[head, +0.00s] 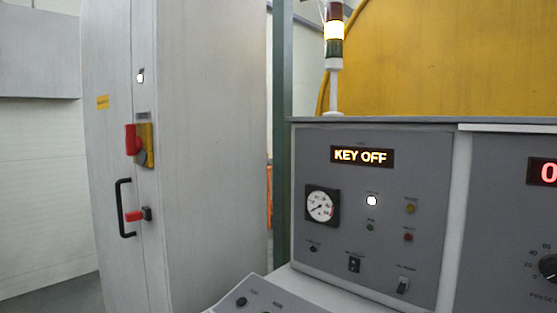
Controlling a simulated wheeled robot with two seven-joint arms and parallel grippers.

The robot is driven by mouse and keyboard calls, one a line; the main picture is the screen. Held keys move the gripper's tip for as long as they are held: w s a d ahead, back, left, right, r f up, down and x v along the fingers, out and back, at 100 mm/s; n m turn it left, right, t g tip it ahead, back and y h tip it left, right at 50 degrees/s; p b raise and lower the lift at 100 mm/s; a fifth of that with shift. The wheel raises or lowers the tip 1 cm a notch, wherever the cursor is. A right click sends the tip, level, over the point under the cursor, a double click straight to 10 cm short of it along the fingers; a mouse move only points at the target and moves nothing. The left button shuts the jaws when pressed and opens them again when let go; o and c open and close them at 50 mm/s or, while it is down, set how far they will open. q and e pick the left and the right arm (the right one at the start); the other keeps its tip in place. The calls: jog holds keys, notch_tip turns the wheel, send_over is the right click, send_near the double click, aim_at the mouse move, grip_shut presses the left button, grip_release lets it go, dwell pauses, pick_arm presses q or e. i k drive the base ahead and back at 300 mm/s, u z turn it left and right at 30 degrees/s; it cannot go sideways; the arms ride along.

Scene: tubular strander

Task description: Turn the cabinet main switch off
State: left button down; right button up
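The cabinet main switch (132,139) is a red handle on a yellow plate (147,146), on the front of a tall grey cabinet (205,150) at the left. The red handle appears to stand upright; its exact setting cannot be read. A small white lamp (140,76) above it is lit. A black door handle (121,208) and a small red lever (133,216) are below the switch. Neither of my grippers shows in the head view.
A grey control panel (420,140) at the right shows "KEY OFF" on its display (362,156). A sloped console (262,297) juts out at the bottom. Floor (55,296) shows at the lower left.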

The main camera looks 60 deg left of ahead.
aim_at(133, 144)
jog(key=u, duration=2.75)
jog(key=k, duration=0.5)
jog(key=u, duration=1.35)
jog(key=i, duration=1.15)
jog(key=z, duration=1.6)
